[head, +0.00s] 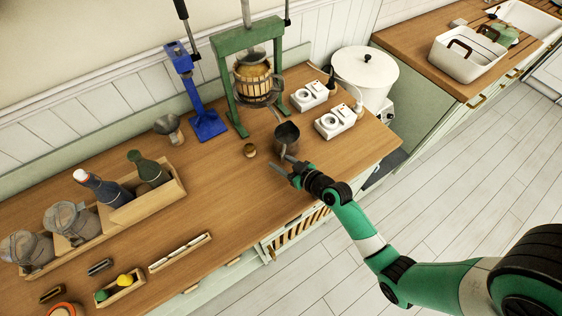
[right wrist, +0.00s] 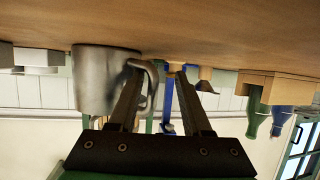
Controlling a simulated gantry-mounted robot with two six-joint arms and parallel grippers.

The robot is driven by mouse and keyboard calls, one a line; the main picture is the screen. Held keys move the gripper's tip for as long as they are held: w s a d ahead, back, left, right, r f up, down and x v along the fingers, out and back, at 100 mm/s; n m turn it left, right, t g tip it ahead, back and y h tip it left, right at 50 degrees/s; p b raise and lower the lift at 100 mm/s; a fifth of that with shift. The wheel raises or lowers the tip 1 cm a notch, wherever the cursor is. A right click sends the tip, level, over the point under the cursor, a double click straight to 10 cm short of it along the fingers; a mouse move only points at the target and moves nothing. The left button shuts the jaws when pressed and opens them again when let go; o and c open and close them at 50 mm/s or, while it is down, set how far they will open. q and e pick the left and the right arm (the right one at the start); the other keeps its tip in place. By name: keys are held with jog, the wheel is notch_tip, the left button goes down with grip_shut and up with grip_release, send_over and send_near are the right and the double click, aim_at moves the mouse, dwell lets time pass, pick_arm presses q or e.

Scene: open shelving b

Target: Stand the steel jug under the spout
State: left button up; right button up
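The steel jug (head: 287,137) stands upright on the wooden counter, in front of the green-framed press (head: 252,75). The press holds a slatted basket, and its spout area (head: 262,103) is at the basket's base. My right gripper (head: 283,164) is open at the near side of the jug. In the right wrist view, which looks upside down, the jug (right wrist: 100,80) is at the left and its handle (right wrist: 150,75) shows beside and partly behind one finger of my gripper (right wrist: 160,95). Contact cannot be told. My left gripper is not in view.
A small brown round item (head: 249,150) sits left of the jug. Two white devices (head: 335,121) stand to the right, with a white lidded bucket (head: 365,72) beyond. A blue stand (head: 205,118) is left of the press. A bottle crate (head: 160,205) fills the left.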

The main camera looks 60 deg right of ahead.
jog(key=shift+s+f, duration=0.1)
jog(key=shift+f, duration=0.1)
jog(key=shift+s+r, duration=0.2)
jog(key=shift+s, duration=0.05)
jog(key=p+v, duration=0.1)
jog(key=v, duration=1)
jog(key=shift+r, duration=0.2)
jog(key=shift+w, duration=0.1)
jog(key=shift+a, duration=0.1)
